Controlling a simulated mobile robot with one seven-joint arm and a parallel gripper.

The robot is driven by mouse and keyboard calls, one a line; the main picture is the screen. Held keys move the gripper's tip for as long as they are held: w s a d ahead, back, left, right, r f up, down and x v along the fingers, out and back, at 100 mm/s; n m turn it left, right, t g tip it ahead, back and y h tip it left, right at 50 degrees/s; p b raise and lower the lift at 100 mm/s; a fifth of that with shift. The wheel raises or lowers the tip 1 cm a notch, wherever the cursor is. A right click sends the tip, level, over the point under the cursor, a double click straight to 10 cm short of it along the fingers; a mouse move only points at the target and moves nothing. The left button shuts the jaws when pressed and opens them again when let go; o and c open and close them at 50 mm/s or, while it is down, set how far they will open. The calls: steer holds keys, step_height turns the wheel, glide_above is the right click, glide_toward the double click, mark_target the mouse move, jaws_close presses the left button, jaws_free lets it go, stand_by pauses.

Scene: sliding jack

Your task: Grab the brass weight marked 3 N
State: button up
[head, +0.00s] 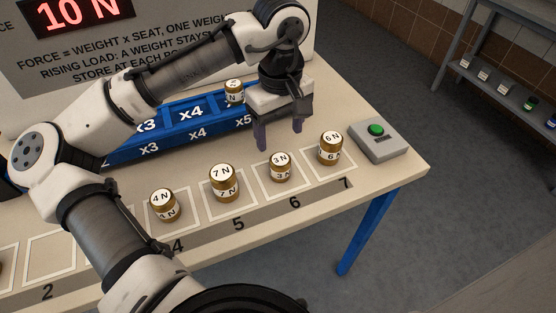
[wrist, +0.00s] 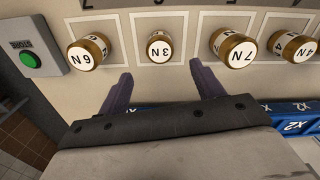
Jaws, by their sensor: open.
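The brass weight marked 3 N (head: 280,168) stands upright on the square numbered 6, between the 7 N and 6 N weights. In the wrist view the 3 N weight (wrist: 159,47) is at top centre, ahead of the fingers and between their lines. My gripper (head: 282,145) is open and empty. It hangs above the table, behind the 3 N weight as seen from the head. In the wrist view the open gripper (wrist: 160,78) has its two dark fingers spread apart, with no weight between them.
The 7 N weight (head: 224,183) and 6 N weight (head: 331,148) stand on either side. The 4 N weight (head: 163,205) is further left. A blue seat rail (head: 170,140) with another weight (head: 234,92) lies behind. A green-button box (head: 378,141) is at right.

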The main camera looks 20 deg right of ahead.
mark_target(281, 159)
step_height(281, 159, down, 5)
steer(key=shift+f, duration=0.15)
steer(key=shift+s+f+p, duration=0.15)
steer(key=shift+f+p, duration=0.25)
steer(key=shift+f, duration=0.95)
steer(key=shift+s+f+p, duration=0.1)
steer(key=shift+f+p, duration=0.3)
steer(key=shift+f, duration=0.95)
steer(key=shift+c, duration=0.2)
steer(key=c, duration=1.2)
